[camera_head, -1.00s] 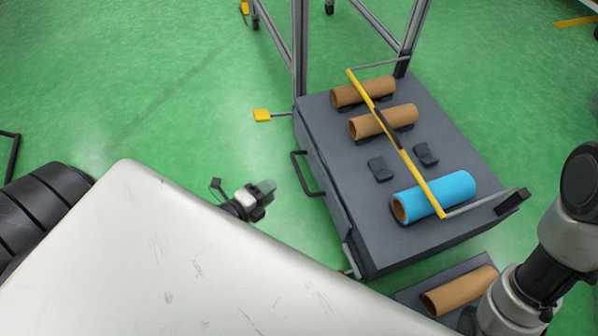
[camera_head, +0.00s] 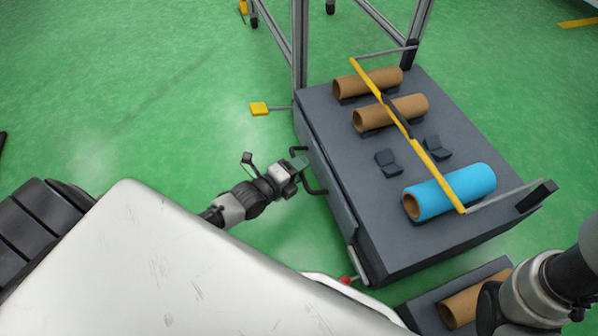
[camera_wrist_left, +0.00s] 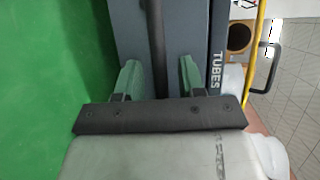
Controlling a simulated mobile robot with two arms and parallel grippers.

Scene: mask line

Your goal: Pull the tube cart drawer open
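The grey tube cart (camera_head: 400,225) stands at the right of the head view. Its dark drawer handle (camera_head: 315,189) juts from the side facing left. My left gripper (camera_head: 300,164) is at this handle. In the left wrist view, its two greenish fingers (camera_wrist_left: 160,80) are apart, one on each side of the dark handle bar (camera_wrist_left: 155,35), with gaps showing. The drawer front (camera_wrist_left: 185,30) lies behind the bar, near the word TUBES; the drawer looks shut. My right arm is at the lower right of the head view, but its fingers do not show.
The cart top carries two brown tubes (camera_head: 392,112), a blue tube (camera_head: 452,190) and a yellow bar (camera_head: 400,125). Another brown tube (camera_head: 470,300) lies on a lower grey surface. A yellow pedal (camera_head: 259,108) sticks out left. Green floor (camera_head: 130,110) left of the cart is clear.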

